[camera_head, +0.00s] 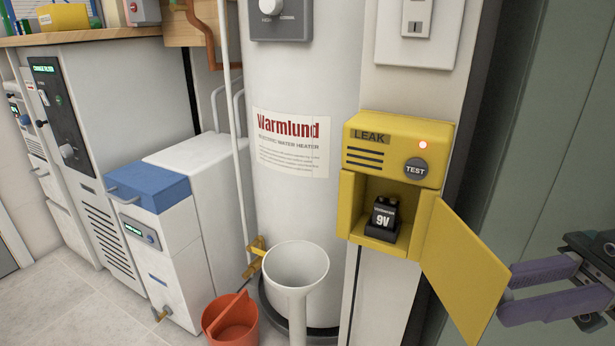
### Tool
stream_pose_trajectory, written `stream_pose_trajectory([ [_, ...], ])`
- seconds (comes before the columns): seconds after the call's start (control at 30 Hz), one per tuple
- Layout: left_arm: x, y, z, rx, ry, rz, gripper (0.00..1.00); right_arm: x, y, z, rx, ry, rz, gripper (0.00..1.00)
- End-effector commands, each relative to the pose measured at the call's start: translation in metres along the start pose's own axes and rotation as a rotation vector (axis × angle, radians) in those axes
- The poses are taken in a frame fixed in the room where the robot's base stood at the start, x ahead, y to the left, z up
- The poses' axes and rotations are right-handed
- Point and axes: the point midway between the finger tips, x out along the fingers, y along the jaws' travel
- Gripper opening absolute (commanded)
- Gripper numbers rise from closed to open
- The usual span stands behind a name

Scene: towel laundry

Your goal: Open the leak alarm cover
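The yellow leak alarm box (397,142) is mounted on the wall panel right of the water heater. It has a LEAK label, a lit red light and a round TEST button (416,168). Its yellow cover (462,268) is swung open to the right, showing the compartment with a black 9V battery (384,214) inside. My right gripper (507,293) is at the right edge of the picture, its purple fingers apart and their tips by the cover's free edge. Whether they touch it I cannot tell. My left gripper is out of view.
The white Warmlund water heater (292,85) stands left of the alarm. A white funnel (296,264) and an orange bucket (231,320) are below. A white unit with a blue top (148,190) stands at left. A grey-green panel (540,130) is at right.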

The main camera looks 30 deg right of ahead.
Motion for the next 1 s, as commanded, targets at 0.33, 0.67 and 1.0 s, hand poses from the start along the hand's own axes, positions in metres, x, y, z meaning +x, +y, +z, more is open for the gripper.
stream_pose_trajectory([
  [0.33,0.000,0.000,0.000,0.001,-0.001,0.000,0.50,0.000,0.000,0.000,0.000,0.000,0.001,0.54],
  [0.67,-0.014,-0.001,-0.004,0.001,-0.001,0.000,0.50,0.000,0.000,-0.018,0.000,0.001,0.000,0.54],
  [1.0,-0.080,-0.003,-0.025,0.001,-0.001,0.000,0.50,0.000,-0.001,-0.107,0.002,-0.002,-0.002,0.54],
])
